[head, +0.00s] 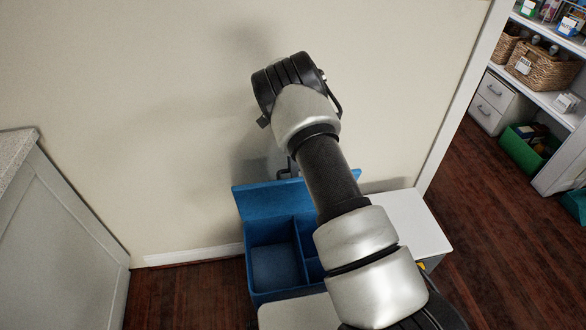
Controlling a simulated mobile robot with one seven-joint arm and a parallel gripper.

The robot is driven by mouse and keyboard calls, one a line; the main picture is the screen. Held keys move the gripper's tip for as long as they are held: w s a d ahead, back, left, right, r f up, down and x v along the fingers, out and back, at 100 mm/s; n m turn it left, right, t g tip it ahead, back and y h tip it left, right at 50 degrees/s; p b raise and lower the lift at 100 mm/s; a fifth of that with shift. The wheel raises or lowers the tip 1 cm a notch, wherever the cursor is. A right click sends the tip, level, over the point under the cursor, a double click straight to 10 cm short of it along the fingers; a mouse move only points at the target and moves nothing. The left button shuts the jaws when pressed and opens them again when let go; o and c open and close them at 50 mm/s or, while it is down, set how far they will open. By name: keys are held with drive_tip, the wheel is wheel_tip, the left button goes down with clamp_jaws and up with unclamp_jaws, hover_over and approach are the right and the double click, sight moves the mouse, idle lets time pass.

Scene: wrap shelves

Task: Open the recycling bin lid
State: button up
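A blue bin (272,268) stands on the floor against the wall, seen from above. Its top is open and its inside shows, split by upright dividers. A blue panel (268,199) stands raised along its back edge by the wall; it looks like the lid, tilted up. My arm reaches over the bin's right part and hides some of it. My gripper (286,173) is mostly hidden behind my wrist; only a dark piece shows just above the blue panel. I cannot tell whether it touches the panel or whether its fingers are open.
A white flat top (418,224) sits right of the blue bin, and a pale surface (297,313) lies in front of it. A grey cabinet (58,235) stands at the left. Shelves with baskets (543,66) are beyond the doorway. Wooden floor (185,293) is clear left of the bin.

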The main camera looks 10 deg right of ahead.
wheel_tip(320, 180, up, 7)
drive_tip(key=w+p, duration=0.1)
drive_tip(key=shift+w, duration=0.15)
drive_tip(key=shift+f, duration=0.15)
